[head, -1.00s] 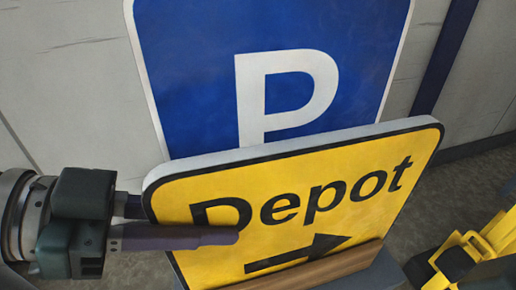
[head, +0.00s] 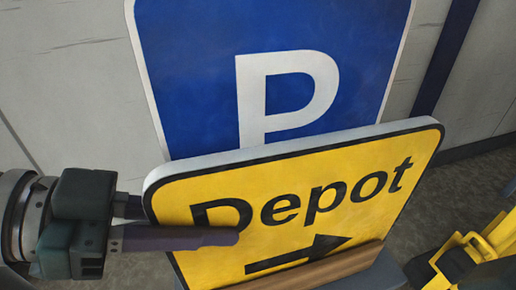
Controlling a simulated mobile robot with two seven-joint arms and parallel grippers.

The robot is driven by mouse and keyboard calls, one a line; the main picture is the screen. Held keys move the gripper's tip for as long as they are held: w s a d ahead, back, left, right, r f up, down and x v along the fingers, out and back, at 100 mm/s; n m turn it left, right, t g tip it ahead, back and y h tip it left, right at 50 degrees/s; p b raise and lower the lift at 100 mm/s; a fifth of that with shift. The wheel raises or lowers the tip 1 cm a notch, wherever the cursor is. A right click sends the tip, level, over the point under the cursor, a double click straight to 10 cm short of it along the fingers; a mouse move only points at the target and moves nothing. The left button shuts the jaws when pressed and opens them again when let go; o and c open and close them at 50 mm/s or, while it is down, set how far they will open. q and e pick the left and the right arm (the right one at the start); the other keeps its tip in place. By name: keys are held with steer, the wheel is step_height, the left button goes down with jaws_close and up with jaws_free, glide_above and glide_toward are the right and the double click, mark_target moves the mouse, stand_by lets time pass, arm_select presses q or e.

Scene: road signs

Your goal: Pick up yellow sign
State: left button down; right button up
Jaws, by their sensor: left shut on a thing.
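The yellow sign (head: 330,220) has a black border, the word "Depot" and a black arrow pointing right. It stands tilted, with its lower edge behind a wooden strip (head: 318,272). My left gripper (head: 190,225) comes in from the left and is shut on the sign's left edge. One dark finger lies across the front face over the "D"; the other passes behind the sign, where its tip is hidden. The sign's bottom left part runs out of the frame. My right gripper is not in view.
A blue sign (head: 190,75) with a white "P" stands close behind the yellow sign. A grey wall (head: 65,80) with a dark blue post (head: 445,55) is at the back. A yellow and black object (head: 465,258) sits at the lower right on grey floor.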

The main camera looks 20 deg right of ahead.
mark_target(191, 164)
arm_select(q)
step_height(191, 164, up, 9)
steer(key=p, duration=0.5)
steer(key=shift+r+p, duration=0.45)
steer(key=shift+r, duration=0.2)
